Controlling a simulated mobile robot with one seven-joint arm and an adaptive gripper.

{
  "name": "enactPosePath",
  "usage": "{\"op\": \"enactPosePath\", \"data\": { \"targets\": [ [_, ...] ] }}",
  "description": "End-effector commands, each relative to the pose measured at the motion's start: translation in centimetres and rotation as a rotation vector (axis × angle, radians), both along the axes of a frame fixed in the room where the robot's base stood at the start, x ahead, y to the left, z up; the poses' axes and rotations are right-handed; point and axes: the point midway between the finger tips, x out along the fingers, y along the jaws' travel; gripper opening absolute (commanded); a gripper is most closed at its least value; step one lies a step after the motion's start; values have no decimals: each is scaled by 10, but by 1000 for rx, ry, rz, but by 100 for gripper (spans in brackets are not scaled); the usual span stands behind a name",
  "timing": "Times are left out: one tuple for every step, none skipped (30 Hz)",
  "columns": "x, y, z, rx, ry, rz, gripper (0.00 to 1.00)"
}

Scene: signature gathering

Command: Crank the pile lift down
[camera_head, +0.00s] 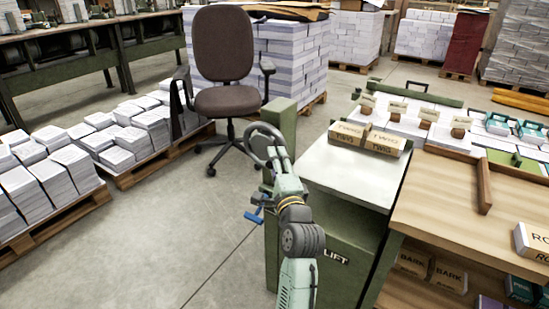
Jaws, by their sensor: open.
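The pile lift (335,257) is a green cabinet marked LIFT with a pale flat top (345,172), right of centre. A blue crank handle (256,214) sticks out at its left side, partly hidden behind my arm. My arm rises from the bottom edge in front of the lift. My gripper (263,146) is at its far end, above and beyond the blue crank and apart from it in the picture. A dark grey curved shape shows there; the separate fingertips are hard to make out. The gripper is open and I see nothing held in it.
A wrapped brown bundle (366,138) lies on the lift top's far end. A wooden bench (440,205) adjoins on the right. A brown office chair (226,95) stands behind my gripper. Paper-stacked pallets (128,178) line the left. Grey floor (170,235) is clear left of the lift.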

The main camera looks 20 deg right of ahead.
Motion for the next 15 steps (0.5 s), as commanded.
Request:
{"op": "enactPosePath", "data": {
  "targets": [
    [5,-1,2,-1,0,0,40],
    [8,-1,2,0,1,0,40],
    [10,-1,2,0,1,1,40],
    [11,-1,2,0,0,1,40],
    [12,-1,2,0,0,1,40],
    [13,-1,2,0,0,1,40],
    [14,-1,2,0,0,1,40],
    [14,-1,2,0,0,1,40],
    [14,-1,2,0,0,1,40],
    [14,-1,2,0,0,1,40],
    [14,-1,2,0,0,1,40],
    [14,-1,2,0,0,1,40],
    [14,-1,2,0,0,0,40],
    [13,-1,2,-1,0,0,39],
    [13,-1,2,-1,0,0,36]
  ]
}}
